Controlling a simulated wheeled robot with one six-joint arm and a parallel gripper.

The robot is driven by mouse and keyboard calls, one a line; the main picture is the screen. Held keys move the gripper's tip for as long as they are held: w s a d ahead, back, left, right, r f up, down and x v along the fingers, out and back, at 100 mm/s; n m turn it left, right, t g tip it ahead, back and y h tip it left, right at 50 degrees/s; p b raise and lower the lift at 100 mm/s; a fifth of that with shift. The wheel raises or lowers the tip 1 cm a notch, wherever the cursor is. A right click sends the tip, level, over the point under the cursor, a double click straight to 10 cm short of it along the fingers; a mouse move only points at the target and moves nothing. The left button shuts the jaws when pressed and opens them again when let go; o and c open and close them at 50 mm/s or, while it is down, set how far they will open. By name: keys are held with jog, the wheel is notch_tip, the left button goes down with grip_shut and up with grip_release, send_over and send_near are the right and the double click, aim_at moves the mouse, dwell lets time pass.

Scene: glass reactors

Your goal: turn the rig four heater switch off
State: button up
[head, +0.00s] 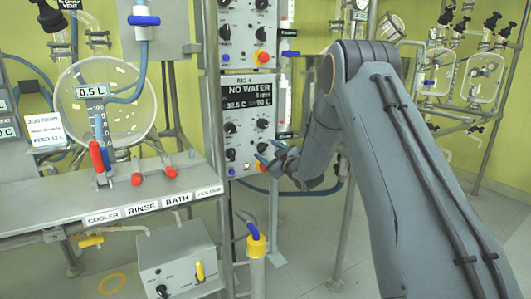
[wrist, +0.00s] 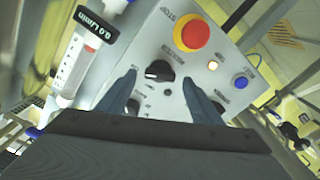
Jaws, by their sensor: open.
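The rig four panel (head: 247,140) is a grey box in the head view, with a dark display reading NO WATER and several black knobs below it. My gripper (head: 272,160) is in front of its lower right part. In the wrist view my gripper (wrist: 159,80) is open. A black knob with a white pointer (wrist: 159,71) lies between its fingertips, with gaps on both sides. Another dark knob (wrist: 133,106) is partly behind the left finger, and one more is near the right finger. The small labels are unreadable, so I cannot tell which knob is the heater switch.
A red stop button on a yellow base (wrist: 192,35), a lit white lamp (wrist: 213,65) and a blue button (wrist: 240,82) sit close by on the panel. A flow tube (wrist: 75,55) stands beside it. A bench (head: 110,200) with red-handled valves is at left.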

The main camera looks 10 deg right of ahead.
jog(key=shift+x, duration=0.9)
jog(key=shift+c, duration=0.4)
jog(key=c, duration=1)
